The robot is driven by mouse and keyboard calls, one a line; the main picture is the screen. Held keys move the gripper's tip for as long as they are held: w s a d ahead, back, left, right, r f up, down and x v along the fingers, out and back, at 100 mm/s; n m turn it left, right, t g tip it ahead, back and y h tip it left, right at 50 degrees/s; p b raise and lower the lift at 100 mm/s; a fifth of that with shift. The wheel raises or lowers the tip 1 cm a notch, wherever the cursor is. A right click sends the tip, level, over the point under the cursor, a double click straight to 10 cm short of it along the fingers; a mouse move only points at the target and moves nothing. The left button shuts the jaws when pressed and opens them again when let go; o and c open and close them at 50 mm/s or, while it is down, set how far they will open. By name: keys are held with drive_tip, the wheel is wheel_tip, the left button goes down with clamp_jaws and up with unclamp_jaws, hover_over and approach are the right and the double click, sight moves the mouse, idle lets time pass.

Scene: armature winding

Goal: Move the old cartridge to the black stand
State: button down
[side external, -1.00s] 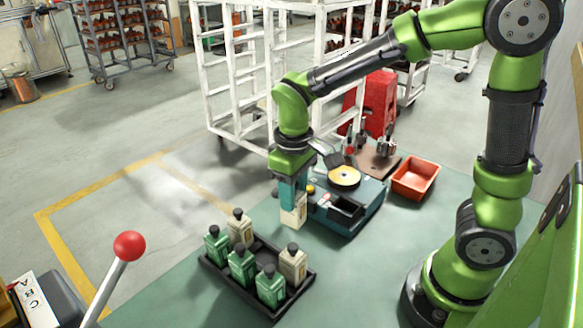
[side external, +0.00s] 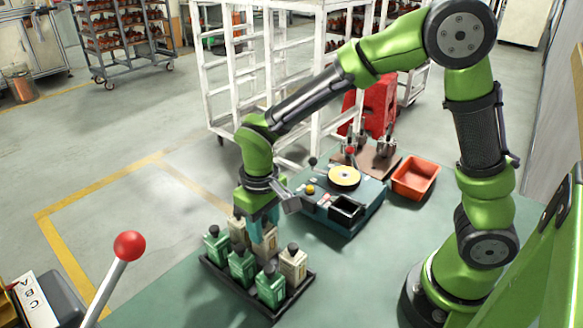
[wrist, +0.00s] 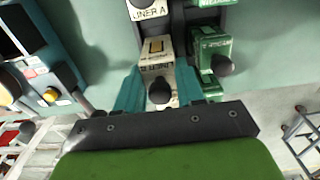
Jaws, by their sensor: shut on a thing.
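My gripper (side external: 263,222) is shut on a cream cartridge (side external: 266,243), held upright over the back of the black stand (side external: 226,289). The wrist view shows the held cartridge (wrist: 156,52) with its dark cap between my teal fingers (wrist: 160,90). Its base is hidden behind the other cartridges, so I cannot tell whether it touches the stand. The stand also holds green cartridges (side external: 243,266) in the front-left row. Cream cartridges stand at the right (side external: 293,262) and, partly hidden, behind my gripper (side external: 237,232).
An orange tray (side external: 415,178) lies farther right. A red-knobbed lever (side external: 130,246) stands at front left. The green table right of the stand is clear.

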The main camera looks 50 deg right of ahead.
drive_tip(key=shift+f, duration=1.35)
idle(0.3)
drive_tip(key=c, duration=0.6)
unclamp_jaws()
drive_tip(key=shift+r, duration=0.1)
drive_tip(key=shift+r, duration=2.2)
